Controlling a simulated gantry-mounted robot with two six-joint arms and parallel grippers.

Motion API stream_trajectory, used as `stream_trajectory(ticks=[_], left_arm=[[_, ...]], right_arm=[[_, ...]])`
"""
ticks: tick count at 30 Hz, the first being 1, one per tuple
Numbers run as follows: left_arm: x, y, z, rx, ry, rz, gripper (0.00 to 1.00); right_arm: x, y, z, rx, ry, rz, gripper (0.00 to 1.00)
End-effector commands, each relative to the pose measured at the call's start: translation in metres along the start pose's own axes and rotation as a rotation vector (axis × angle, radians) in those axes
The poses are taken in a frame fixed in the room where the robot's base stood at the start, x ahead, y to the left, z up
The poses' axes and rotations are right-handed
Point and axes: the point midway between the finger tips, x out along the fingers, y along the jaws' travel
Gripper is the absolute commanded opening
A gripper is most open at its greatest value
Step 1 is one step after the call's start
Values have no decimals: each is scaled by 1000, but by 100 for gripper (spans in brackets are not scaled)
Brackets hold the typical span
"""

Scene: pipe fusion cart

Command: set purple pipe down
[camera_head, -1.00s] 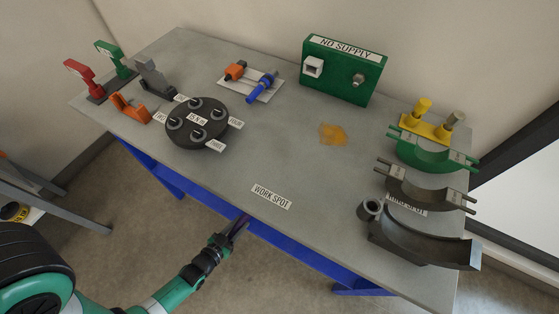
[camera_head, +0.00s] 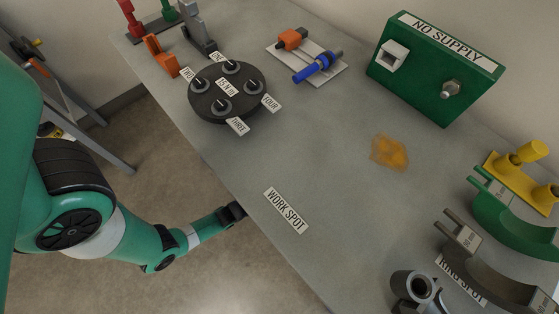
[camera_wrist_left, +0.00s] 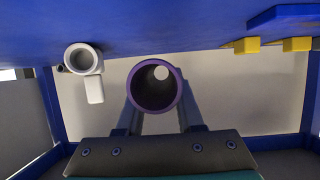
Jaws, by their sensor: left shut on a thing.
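The purple pipe (camera_wrist_left: 155,86) shows end-on in the left wrist view, its round open mouth facing the camera. My left gripper (camera_wrist_left: 157,112) is shut on it, with one finger on each side. In the head view my left gripper (camera_head: 236,211) is at the table's front edge, left of the WORK SPOT label (camera_head: 286,210). The pipe cannot be made out in the head view. The label lies flat on the bare grey table (camera_head: 330,215). My right gripper is not in view.
A black turntable (camera_head: 228,92) with several pegs stands behind the work spot. A blue and orange clamp (camera_head: 308,58), green NO SUPPLY box (camera_head: 432,68) and orange stain (camera_head: 389,152) lie farther back. Curved holders (camera_head: 490,270) crowd the right. A blue surface (camera_wrist_left: 150,25) spans the left wrist view's top.

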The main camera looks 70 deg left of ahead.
Motion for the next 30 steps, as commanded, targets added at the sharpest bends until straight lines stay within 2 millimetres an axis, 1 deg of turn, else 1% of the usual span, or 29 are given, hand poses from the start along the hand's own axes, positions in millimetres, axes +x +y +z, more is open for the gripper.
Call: stream_trajectory(ticks=[1, 5, 7, 8, 12, 13, 23, 24, 26, 27, 29, 30], left_arm=[[3, 0, 3, -1, 2, 0, 0], [3, -1, 2, -1, 2, 0, 0], [7, -1, 7, 0, 2, 0, 0], [9, -1, 11, 0, 2, 0, 0], [19, -4, 37, -1, 0, -5, 0], [20, -4, 40, -2, 0, -6, 0], [20, -5, 39, -3, 2, -7, 0], [20, -5, 39, -4, 2, -7, 38], [20, -5, 39, -4, 2, -7, 49], [20, -5, 39, -3, 2, -7, 56], [20, -5, 39, -3, 2, -7, 66], [20, -5, 39, -3, 2, -7, 66]], right_arm=[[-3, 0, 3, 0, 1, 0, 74], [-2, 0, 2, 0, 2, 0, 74], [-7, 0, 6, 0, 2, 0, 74], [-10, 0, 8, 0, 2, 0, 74], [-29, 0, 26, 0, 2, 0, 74], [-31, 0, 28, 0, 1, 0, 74], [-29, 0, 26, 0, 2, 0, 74], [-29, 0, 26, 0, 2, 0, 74], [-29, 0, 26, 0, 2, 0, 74], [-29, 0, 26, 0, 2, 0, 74], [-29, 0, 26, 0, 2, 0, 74], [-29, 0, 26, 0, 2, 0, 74]])
